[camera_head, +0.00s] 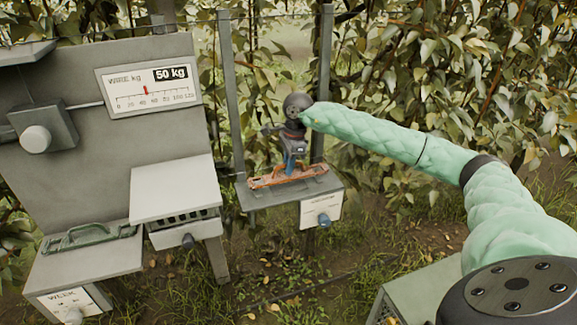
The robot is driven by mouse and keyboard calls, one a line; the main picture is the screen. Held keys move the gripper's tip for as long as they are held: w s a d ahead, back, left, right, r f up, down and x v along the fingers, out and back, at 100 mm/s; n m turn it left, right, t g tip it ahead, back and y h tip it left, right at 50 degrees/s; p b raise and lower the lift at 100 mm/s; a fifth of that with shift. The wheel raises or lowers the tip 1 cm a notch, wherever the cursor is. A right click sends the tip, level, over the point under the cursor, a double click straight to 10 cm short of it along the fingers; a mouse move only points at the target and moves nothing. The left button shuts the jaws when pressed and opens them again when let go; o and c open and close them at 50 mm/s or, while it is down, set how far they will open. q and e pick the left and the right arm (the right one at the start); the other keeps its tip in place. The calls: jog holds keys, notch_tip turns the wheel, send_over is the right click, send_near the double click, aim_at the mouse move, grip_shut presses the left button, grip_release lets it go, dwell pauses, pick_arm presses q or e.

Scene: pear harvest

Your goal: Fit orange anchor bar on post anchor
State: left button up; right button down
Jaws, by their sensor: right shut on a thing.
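The orange anchor bar (262,182) lies lengthwise along the top of a small grey stand in the middle of the view. My right gripper (290,165) points down from above and is shut on the bar near its middle. The bar looks level and close to the stand's top; I cannot tell whether it is fully seated. The post anchor is not clearly distinguishable; the grey stand (255,201) stands between two metal posts, with a labelled white panel (320,209) and a blue knob on its front. My left gripper is out of view.
At the left stands a grey board with a wire gauge (147,86) reading 50 kg. Below it are a white-lidded box (175,190) and a grey box (85,262) with a green handled bar on top. Leafy trees fill the back; grass lies in front.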

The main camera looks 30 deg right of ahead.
jog(key=shift+f+b, duration=0.85)
jog(key=shift+f, duration=0.3)
dwell(1.5)
jog(key=c, duration=1.4)
grip_release()
jog(key=shift+o, duration=0.2)
